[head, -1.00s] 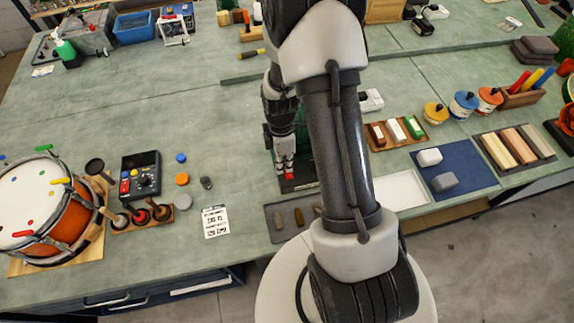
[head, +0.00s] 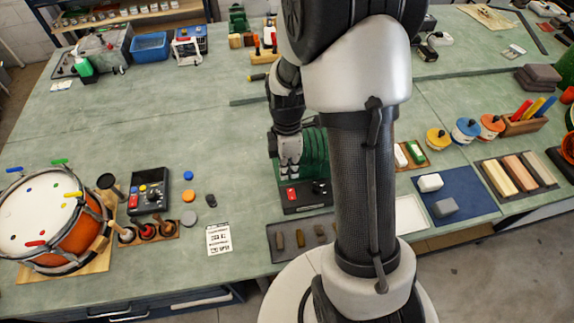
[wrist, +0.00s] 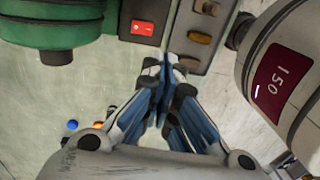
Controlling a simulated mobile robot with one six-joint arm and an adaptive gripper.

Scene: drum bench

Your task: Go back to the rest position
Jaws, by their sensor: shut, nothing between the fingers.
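My gripper (head: 289,172) hangs fingers-down over the bench, in front of a green machine (head: 316,152). In the wrist view its fingers (wrist: 167,64) are closed together with nothing between them. A red switch (head: 291,194) on the machine's dark base lies just below the fingertips in the head view. The switch also shows in the wrist view (wrist: 143,28), apart from the fingers. My arm hides part of the machine and the bench to the right of it.
A dark tray with several small pegs (head: 279,241) lies at the front edge. A drum (head: 40,215), a control box (head: 150,191) and a stamp rack (head: 128,238) stand left. A blue mat (head: 467,201) with blocks lies right. The bench's left middle (head: 150,110) is clear.

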